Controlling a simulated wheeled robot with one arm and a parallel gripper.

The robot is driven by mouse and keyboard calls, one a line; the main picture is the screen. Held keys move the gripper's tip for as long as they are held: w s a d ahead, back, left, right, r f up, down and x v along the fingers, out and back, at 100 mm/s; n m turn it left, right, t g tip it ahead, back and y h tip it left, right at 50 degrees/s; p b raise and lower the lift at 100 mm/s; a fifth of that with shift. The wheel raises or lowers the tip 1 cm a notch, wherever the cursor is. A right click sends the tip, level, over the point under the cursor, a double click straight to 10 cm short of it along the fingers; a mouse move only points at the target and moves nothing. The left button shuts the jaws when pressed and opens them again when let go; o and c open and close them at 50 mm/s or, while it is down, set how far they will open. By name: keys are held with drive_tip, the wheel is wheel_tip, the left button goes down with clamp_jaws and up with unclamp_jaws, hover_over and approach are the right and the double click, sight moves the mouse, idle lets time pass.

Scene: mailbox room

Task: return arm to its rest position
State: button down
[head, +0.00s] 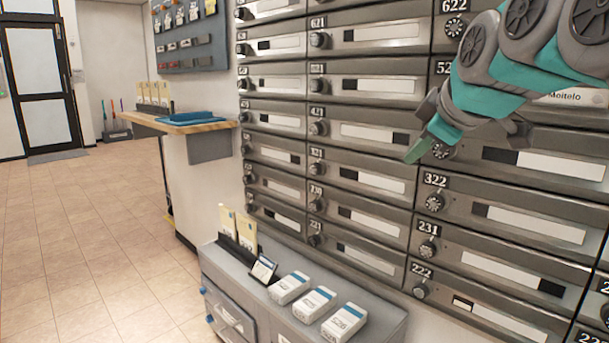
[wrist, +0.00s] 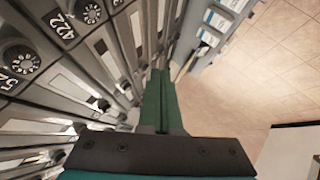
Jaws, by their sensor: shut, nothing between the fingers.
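My gripper (head: 412,156) is at the upper right in the head view, on the end of my teal and grey arm. Its green fingers point down and left, in front of the mailbox wall (head: 400,121) near the dial beside box 322. In the wrist view the two green fingers (wrist: 160,76) lie together, shut, with nothing between them. I cannot tell whether the fingertips touch the mailbox fronts. The numbered dials fill the left of the wrist view.
A grey cabinet (head: 228,256) stands low before the mailboxes, with white boxes (head: 314,304) and envelopes (head: 246,232) on top. A wooden shelf (head: 178,127) holds a blue tray (head: 197,118). The tiled floor (head: 80,230) on the left is clear up to the door (head: 42,80).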

drive_tip(key=s+a+f+m+g, duration=0.2)
drive_tip(key=s+f, duration=0.1)
drive_tip(key=f, duration=0.5)
drive_tip(key=s+a+f+m+g, duration=0.15)
drive_tip(key=s+f, duration=0.25)
drive_tip(key=f, duration=0.4)
drive_tip(key=s+f+m+g+h, duration=0.1)
drive_tip(key=s+f+m+g, duration=0.7)
drive_tip(key=s+f, duration=1.5)
drive_tip(key=shift+s+d, duration=0.25)
drive_tip(key=shift+s, duration=0.25)
drive_tip(key=shift+g, duration=0.25)
